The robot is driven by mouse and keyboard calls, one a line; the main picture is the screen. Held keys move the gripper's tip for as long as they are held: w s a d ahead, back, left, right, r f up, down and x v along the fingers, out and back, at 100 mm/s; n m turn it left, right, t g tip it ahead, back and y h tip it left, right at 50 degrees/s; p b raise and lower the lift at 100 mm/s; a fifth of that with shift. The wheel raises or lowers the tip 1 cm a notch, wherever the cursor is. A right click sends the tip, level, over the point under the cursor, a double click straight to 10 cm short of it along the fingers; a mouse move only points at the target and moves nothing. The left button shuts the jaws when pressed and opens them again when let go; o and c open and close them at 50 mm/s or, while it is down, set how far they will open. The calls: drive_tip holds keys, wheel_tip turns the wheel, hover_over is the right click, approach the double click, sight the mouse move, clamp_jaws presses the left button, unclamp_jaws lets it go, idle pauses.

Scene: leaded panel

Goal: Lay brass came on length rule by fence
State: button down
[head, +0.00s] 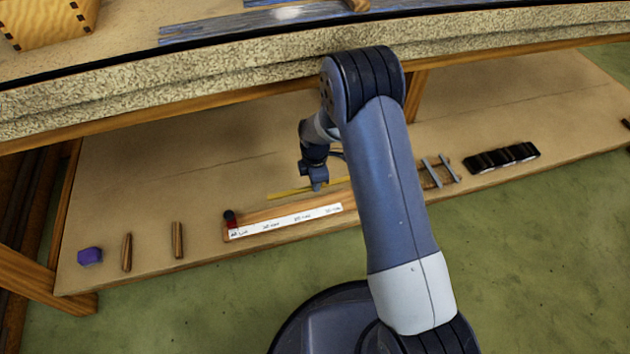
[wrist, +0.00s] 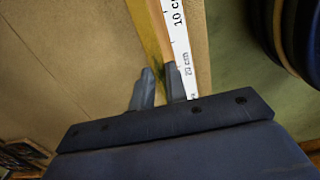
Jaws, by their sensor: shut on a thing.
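The brass came (head: 284,194) is a thin yellow strip. My gripper (head: 317,187) is shut on it near its middle. In the head view the came shows just behind the length rule (head: 285,220), roughly parallel to it; its height is hard to tell. The rule is a white scale on a wooden base, with a dark and red piece at its left end. My arm hides its right part. In the wrist view the came (wrist: 143,32) runs between my fingertips (wrist: 161,86), alongside the white scale (wrist: 181,45). I cannot clearly tell the wooden fence from the base.
The board lies under a thick stone-like upper slab (head: 180,85). On the left lie a purple block (head: 90,256) and two wooden sticks (head: 177,240). On the right are a small rack with grey bars (head: 440,172) and a black tray (head: 502,157).

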sight(315, 204)
drive_tip(key=shift+f+b, duration=3)
drive_tip(key=shift+f, duration=1.2)
drive_tip(key=shift+f, duration=0.3)
drive_tip(key=c, duration=1.3)
unclamp_jaws()
drive_tip(key=shift+r, duration=0.1)
wheel_tip(315, 204, up, 11)
drive_tip(key=p, duration=0.4)
drive_tip(key=shift+f, duration=0.2)
